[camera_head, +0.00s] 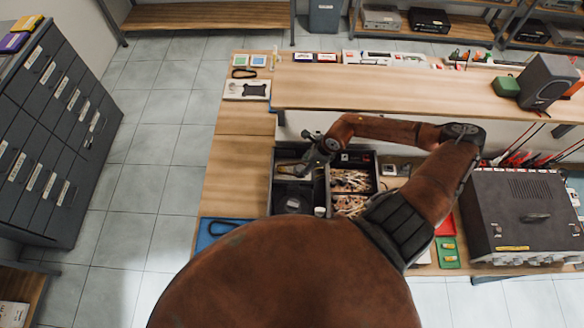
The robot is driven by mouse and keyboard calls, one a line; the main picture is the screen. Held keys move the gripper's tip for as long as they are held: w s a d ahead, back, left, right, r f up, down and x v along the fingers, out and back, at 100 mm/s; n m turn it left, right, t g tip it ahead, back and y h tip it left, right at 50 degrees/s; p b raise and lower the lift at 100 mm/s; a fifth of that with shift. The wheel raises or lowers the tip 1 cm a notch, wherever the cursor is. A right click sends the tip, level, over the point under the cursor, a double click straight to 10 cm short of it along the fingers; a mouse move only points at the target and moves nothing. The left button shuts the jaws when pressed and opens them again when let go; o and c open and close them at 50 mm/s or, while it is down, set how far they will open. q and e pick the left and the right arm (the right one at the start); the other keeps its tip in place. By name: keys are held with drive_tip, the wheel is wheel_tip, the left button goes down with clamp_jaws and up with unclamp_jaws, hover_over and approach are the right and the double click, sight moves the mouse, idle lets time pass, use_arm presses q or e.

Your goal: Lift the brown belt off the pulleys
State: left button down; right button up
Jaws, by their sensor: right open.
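My right arm reaches in from the right, bends, and ends in my right gripper (305,162), which is open and small in the view. It is over the left part of a dark open unit (272,205) on the bench. A thin tan-brown line (290,167) shows beside the gripper; I cannot tell whether it is the brown belt. The pulleys are too small or hidden to make out. I cannot see whether the gripper touches anything. My left gripper is not in view.
Tangled wires fill compartments (349,181) right of the gripper. A raised wooden shelf (390,88) runs behind it. A large dark instrument (525,215) stands at right. A blue mat (205,238) with a black loop lies front left. The left bench strip (235,170) is clear.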

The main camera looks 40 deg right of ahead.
sight(299, 169)
drive_tip(key=shift+x, duration=1.25)
drive_tip(key=shift+w+f+p, duration=0.2)
drive_tip(key=shift+f+p, duration=0.1)
drive_tip(key=shift+f, duration=0.2)
drive_tip(key=shift+w, duration=0.1)
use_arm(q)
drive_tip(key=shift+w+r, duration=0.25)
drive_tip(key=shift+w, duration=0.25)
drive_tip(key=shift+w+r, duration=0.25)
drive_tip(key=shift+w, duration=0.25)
use_arm(e)
drive_tip(key=c, duration=0.7)
